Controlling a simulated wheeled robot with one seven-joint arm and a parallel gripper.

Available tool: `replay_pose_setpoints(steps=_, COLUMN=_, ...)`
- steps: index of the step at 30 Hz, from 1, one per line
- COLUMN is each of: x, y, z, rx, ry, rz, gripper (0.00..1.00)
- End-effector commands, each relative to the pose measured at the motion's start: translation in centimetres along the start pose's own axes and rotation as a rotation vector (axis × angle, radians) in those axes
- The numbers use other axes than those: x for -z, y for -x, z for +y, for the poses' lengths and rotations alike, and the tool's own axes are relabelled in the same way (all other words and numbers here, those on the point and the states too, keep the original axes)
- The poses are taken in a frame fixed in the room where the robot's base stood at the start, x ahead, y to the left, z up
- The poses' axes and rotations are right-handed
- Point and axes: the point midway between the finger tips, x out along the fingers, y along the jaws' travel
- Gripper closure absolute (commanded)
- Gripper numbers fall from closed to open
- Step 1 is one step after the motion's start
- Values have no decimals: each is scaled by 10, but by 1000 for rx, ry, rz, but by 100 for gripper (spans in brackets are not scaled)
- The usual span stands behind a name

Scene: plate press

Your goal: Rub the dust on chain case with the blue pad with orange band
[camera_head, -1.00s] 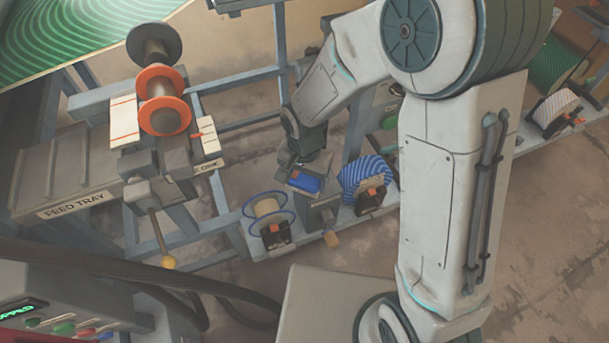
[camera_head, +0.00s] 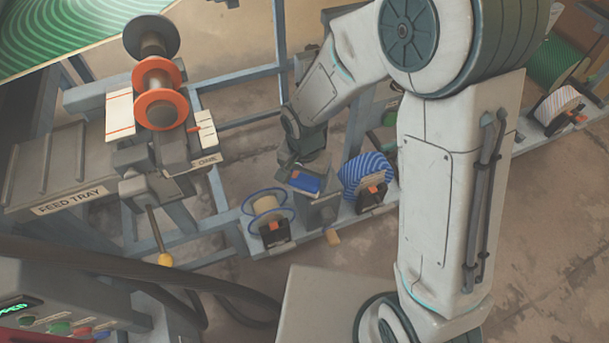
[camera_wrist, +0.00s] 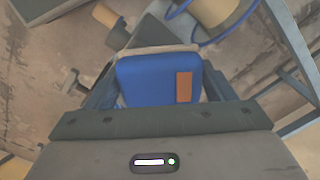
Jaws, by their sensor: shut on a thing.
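My gripper (camera_head: 302,170) is shut on the blue pad (camera_head: 304,182), which shows just below its fingers in the head view. In the wrist view the blue pad (camera_wrist: 150,80) sits between the jaws, with its orange band (camera_wrist: 184,87) toward the right side. Below the pad in the head view is a grey box-like case (camera_head: 318,210) on the lower rail, which may be the chain case. The pad is at its top; I cannot tell whether they touch. No dust can be made out, and the pad hides part of the case.
A cream spool with blue rims (camera_head: 267,208) stands left of the case, and a blue striped spool (camera_head: 368,174) stands right. A lever with a yellow knob (camera_head: 165,259) hangs near the feed tray (camera_head: 75,180). Orange-flanged spools (camera_head: 158,95) stand above it.

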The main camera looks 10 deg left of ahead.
Motion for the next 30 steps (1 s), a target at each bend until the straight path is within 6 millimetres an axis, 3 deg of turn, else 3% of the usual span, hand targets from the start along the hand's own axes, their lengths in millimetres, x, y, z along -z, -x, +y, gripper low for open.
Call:
replay_pose_setpoints(steps=12, x=1, y=-6, z=1, rx=0, ry=-1, rz=0, gripper=42)
replay_pose_setpoints(steps=30, x=30, y=-4, z=30, rx=0, ry=0, rz=0, gripper=42)
